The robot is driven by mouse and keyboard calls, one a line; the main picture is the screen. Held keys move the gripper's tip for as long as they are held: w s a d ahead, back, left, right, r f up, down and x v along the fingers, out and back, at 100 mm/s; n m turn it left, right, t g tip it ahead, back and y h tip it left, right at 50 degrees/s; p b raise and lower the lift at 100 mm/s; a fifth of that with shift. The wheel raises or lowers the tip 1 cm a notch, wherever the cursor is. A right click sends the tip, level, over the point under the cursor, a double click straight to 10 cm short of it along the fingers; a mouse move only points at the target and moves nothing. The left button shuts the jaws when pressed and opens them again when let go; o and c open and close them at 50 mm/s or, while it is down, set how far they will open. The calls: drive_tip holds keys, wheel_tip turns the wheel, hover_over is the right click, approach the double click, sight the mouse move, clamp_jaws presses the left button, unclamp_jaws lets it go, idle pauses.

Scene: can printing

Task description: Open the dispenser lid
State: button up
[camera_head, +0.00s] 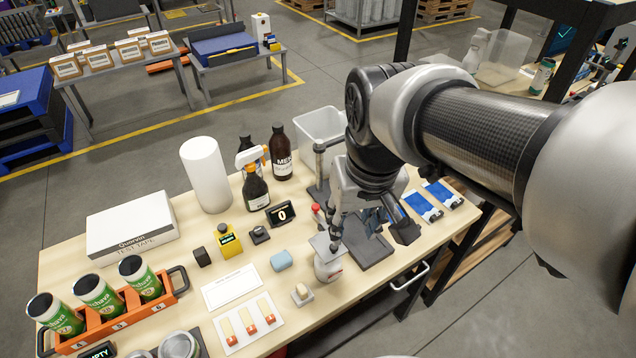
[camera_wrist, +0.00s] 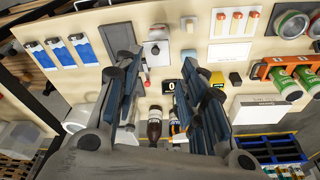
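The dispenser looks to be a small white rounded container (camera_head: 328,266) with a red mark, near the front edge of the workbench. A grey square lid (camera_head: 322,243) covers its top; whether it sits fully flat I cannot tell.
Brown bottles (camera_head: 281,155) and a white bin (camera_head: 320,128) stand behind.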

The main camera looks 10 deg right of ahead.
drive_tip(key=g+p, duration=0.2)
drive_tip(key=p, duration=0.1)
hover_over(328, 242)
drive_tip(key=s, duration=0.4)
drive_tip(key=f, duration=0.1)
drive_tip(key=w+f, duration=0.1)
drive_tip(key=shift+m, duration=0.3)
drive_tip(key=f+b, duration=0.1)
drive_tip(key=f, duration=0.4)
drive_tip(key=f+b, duration=0.1)
drive_tip(key=f, duration=0.5)
drive_tip(key=f+b, duration=0.1)
drive_tip(key=f, duration=0.5)
drive_tip(key=shift+d+f+b, duration=0.2)
drive_tip(key=shift+d+b, duration=0.1)
drive_tip(key=shift+c, duration=0.6)
clamp_jaws()
